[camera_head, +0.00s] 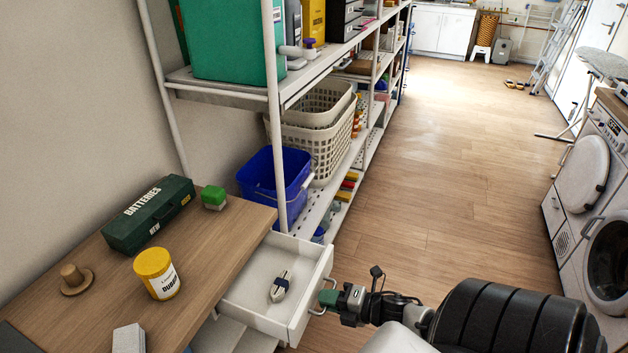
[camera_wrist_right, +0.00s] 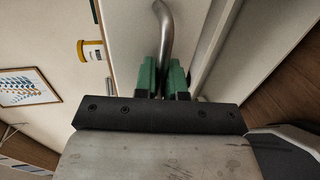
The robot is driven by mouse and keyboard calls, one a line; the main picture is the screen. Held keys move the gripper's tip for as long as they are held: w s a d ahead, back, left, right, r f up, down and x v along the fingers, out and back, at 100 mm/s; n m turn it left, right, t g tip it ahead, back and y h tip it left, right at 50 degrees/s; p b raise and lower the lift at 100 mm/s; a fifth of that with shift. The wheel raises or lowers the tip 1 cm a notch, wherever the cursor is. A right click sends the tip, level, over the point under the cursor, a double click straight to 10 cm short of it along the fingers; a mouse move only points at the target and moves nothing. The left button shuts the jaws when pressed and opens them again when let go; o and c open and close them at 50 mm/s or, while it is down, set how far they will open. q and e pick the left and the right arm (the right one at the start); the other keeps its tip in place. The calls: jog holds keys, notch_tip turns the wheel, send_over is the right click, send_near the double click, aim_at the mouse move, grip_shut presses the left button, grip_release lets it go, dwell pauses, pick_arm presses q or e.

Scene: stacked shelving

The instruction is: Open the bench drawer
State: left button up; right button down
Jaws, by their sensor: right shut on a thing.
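The bench (camera_head: 215,245) has a wooden top and stands at the lower left of the head view. Its white drawer (camera_head: 255,302) is pulled out to the right, and a small pale object with a dark band (camera_head: 281,286) lies inside. My right gripper (camera_head: 325,298) has green fingers and is at the drawer front. In the right wrist view the green fingers (camera_wrist_right: 164,78) are shut on the curved metal drawer handle (camera_wrist_right: 165,25). My left gripper is not in view.
On the bench top are a green batteries box (camera_head: 150,215), a yellow-lidded tub (camera_head: 157,273), a small green block (camera_head: 213,197) and a wooden knob (camera_head: 75,279). Shelving with a blue bin (camera_head: 272,180) stands behind the drawer. The wooden floor (camera_head: 440,170) is clear; a washing machine (camera_head: 606,255) stands right.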

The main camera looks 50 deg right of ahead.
jog(key=shift+s+d, duration=0.15)
jog(key=shift+s, duration=0.1)
jog(key=c, duration=1.2)
grip_release()
jog(key=v, duration=1)
jog(key=shift+s+d, duration=0.1)
jog(key=shift+s, duration=0.3)
